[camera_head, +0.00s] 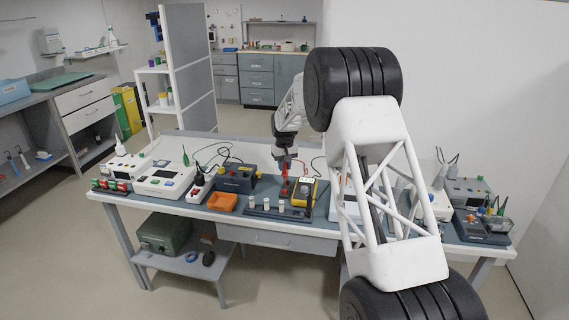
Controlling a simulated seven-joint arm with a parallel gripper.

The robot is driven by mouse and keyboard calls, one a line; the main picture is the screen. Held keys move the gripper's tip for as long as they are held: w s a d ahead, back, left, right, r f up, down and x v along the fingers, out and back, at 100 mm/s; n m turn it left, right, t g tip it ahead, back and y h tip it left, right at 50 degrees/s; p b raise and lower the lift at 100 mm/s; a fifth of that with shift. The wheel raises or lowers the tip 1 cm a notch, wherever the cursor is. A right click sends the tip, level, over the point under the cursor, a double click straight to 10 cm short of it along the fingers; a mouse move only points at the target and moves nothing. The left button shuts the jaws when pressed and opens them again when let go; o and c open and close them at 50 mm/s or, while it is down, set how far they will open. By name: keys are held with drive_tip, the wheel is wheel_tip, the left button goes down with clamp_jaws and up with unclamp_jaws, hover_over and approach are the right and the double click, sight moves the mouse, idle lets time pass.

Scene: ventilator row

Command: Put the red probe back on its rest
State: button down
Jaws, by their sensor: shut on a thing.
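My gripper (285,167) points down over the middle of the bench, shut on a slim red probe (285,186). The probe looks roughly upright, with its lower end close to the bench things just left of a yellow meter (304,192). At this size I cannot tell whether its tip touches anything. Which thing is the probe's rest is not clear. A dark strip (268,212) with several white posts lies in front of the gripper. My arm hides part of the bench right of the meter.
An orange tray (222,201) and a dark blue box (236,178) stand left of the gripper. A white device (164,180) and thin cables are farther left. More instruments (480,226) crowd the right end. The bench (285,227) has a narrow clear front edge.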

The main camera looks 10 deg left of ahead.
sight(284, 174)
drive_tip(key=shift+f, duration=2.15)
drive_tip(key=shift+f, duration=0.95)
idle(0.7)
idle(0.4)
drive_tip(key=c, duration=0.9)
unclamp_jaws()
drive_tip(key=shift+r, duration=0.1)
drive_tip(key=shift+r, duration=3.85)
